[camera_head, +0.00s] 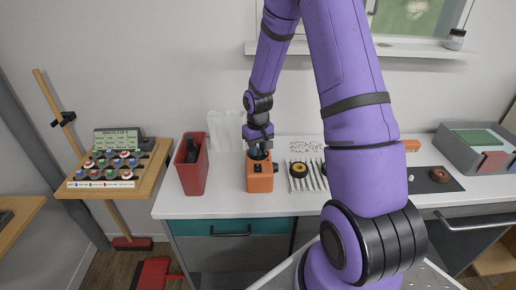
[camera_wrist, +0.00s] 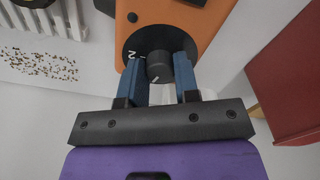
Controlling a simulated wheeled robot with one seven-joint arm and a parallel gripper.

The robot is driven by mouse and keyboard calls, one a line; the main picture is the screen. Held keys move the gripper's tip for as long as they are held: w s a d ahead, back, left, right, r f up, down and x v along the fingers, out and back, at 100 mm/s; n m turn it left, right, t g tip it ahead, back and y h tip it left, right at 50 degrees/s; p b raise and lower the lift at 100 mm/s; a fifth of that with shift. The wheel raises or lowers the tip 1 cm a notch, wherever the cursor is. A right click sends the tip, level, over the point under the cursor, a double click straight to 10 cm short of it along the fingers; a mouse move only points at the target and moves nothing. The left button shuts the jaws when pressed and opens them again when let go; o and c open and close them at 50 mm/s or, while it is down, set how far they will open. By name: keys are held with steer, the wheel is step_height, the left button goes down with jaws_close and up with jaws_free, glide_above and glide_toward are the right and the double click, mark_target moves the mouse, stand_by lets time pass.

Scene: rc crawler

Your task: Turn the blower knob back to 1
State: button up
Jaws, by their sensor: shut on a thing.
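The blower is an orange box (camera_head: 260,180) standing on the white counter in the head view. Its orange top also shows in the wrist view (camera_wrist: 195,18). On it is a dark round dial plate with white marks, one reading 2. The dark grey knob (camera_wrist: 159,67) stands at the middle of that dial. My gripper (camera_wrist: 160,75) is over the dial, with its two blue fingers on either side of the knob, shut on it. In the head view my gripper (camera_head: 258,152) reaches down onto the top of the orange box. The knob is hidden there.
A red bin (camera_head: 191,170) stands left of the blower. A white ribbed rack (camera_head: 306,176) with a yellow-and-black wheel is close on its right. A dark mat (camera_head: 433,183) and a grey case (camera_head: 472,152) lie farther right.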

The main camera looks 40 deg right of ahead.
steer(key=shift+n, duration=2)
steer(key=o, duration=0.9)
steer(key=shift+r, duration=0.1)
step_height(320, 180, up, 11)
steer(key=shift+f, duration=0.2)
steer(key=shift+r, duration=0.1)
